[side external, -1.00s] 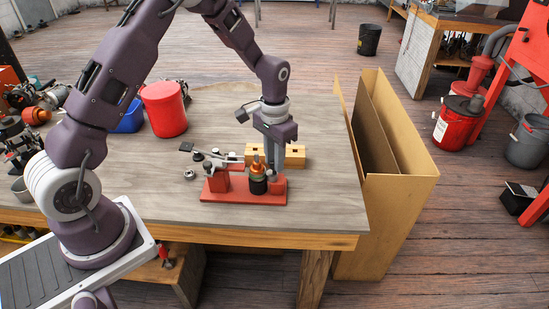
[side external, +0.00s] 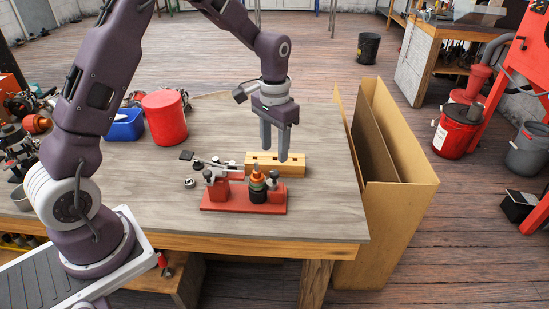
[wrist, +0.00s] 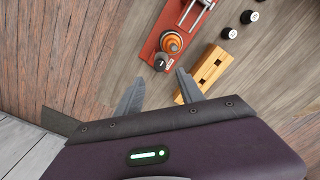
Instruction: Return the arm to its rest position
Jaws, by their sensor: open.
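My gripper (side external: 275,151) is open and empty, pointing down above the table, over the wooden block and behind the red fixture as the side view shows it. In the wrist view its two fingers (wrist: 160,92) stand wide apart with nothing between them. The red fixture (side external: 217,204) stands upright on the table. A rotor-like part with an orange-copper and black body (side external: 258,183) sits on its right end. The fixture (wrist: 152,52) and the part (wrist: 171,41) also show in the wrist view, beyond the fingertips.
A slotted wooden block (side external: 293,169) lies behind the fixture. A red canister (side external: 165,117) and a blue bin (side external: 123,126) stand at the back left. A tall open cardboard box (side external: 402,205) stands against the table's right edge. The front tabletop (side external: 325,215) is clear.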

